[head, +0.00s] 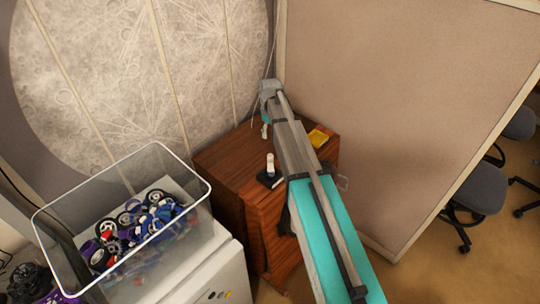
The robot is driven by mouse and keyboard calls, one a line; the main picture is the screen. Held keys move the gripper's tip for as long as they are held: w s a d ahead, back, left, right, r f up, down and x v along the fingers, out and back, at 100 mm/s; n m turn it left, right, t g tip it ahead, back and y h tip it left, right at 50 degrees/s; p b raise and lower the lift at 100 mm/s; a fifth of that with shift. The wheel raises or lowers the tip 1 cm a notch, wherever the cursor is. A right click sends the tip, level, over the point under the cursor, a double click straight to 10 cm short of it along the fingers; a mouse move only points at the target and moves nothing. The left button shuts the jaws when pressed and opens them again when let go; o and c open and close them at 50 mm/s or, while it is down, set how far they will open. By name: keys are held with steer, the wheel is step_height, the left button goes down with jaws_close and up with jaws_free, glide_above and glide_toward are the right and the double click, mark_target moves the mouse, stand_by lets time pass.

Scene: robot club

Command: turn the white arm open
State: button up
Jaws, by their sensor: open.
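A small white upright piece (270,163) stands on a flat black base (270,179) on top of the brown wooden cabinet (226,158). I take this white piece to be the white arm; it looks upright. My arm reaches over the cabinet from the lower right. My gripper (265,131) hangs at the far end of it, beyond the white piece and apart from it in the picture. It is open, with nothing seen in it. Its fingers are very small here and their height above the cabinet is hard to judge. My arm hides part of the cabinet top.
A yellow item (318,138) lies on the cabinet's right part. A clear bin (190,180) of wheels and blue parts stands on a white unit (205,262) at left. A beige partition (400,110) rises behind right. Grey chairs (480,188) stand at far right.

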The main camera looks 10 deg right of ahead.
mark_target(270, 155)
steer(key=shift+f, duration=0.15)
step_height(270, 155, down, 14)
steer(key=b, duration=1.3)
steer(key=shift+r+b, duration=0.25)
steer(key=shift+b, duration=0.15)
jaws_close()
stand_by(0.4)
